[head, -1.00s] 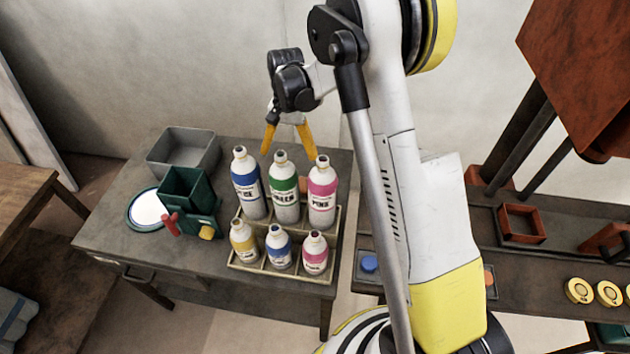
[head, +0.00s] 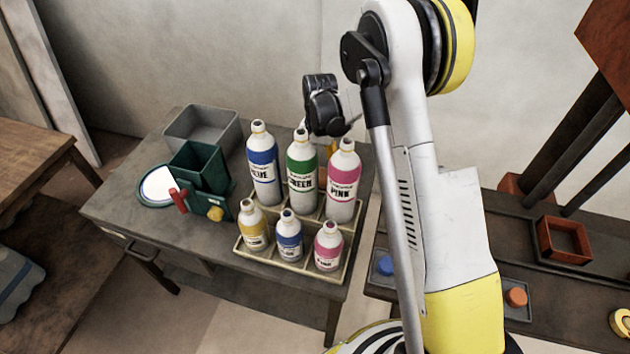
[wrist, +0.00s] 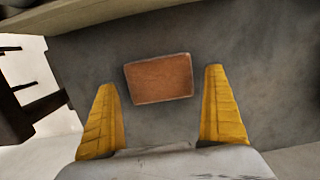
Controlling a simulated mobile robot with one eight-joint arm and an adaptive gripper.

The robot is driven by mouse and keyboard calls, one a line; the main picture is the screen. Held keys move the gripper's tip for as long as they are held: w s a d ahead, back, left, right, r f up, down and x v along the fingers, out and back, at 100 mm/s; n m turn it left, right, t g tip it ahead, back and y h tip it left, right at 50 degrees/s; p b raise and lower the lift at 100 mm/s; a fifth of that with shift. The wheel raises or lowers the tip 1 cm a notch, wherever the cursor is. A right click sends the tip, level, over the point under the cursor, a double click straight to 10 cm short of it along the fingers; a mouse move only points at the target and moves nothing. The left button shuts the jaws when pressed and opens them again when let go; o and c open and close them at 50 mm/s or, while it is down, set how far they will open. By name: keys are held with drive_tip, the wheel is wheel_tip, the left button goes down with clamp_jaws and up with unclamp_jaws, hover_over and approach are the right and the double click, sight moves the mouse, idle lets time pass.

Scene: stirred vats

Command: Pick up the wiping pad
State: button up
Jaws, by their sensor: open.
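The wiping pad (wrist: 159,78) shows in the wrist view as a flat orange-brown rectangle on the grey table top (wrist: 95,60), slightly turned. My gripper (wrist: 160,82) is open, with its yellow fingers either side of the pad in the picture and clear gaps between. It does not touch the pad as far as I can see. In the head view my gripper (head: 325,112) is behind the tall bottles, its fingers mostly hidden.
A divided crate (head: 290,266) holds tall bottles, the pink one (head: 343,185) among them, and small bottles in front. A green container (head: 202,168), a grey bin (head: 203,125) and a white-topped round lid (head: 158,186) stand left. A wall rises behind.

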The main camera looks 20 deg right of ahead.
drive_tip(key=shift+s+f, duration=0.15)
drive_tip(key=shift+f, duration=0.6)
drive_tip(key=shift+r, duration=0.1)
drive_tip(key=c, duration=1)
drive_tip(key=shift+o, duration=0.2)
drive_tip(key=r+p, duration=0.2)
drive_tip(key=r, duration=0.1)
drive_tip(key=d+r+p, duration=0.1)
drive_tip(key=r, duration=0.1)
drive_tip(key=shift+s+r, duration=0.1)
drive_tip(key=shift+s, duration=0.2)
drive_tip(key=s+d+r+p, duration=0.4)
drive_tip(key=s+d+r, duration=0.1)
drive_tip(key=d, duration=0.3)
drive_tip(key=shift+s+d+r, duration=0.25)
drive_tip(key=shift+s+r, duration=0.15)
drive_tip(key=shift+s, duration=0.15)
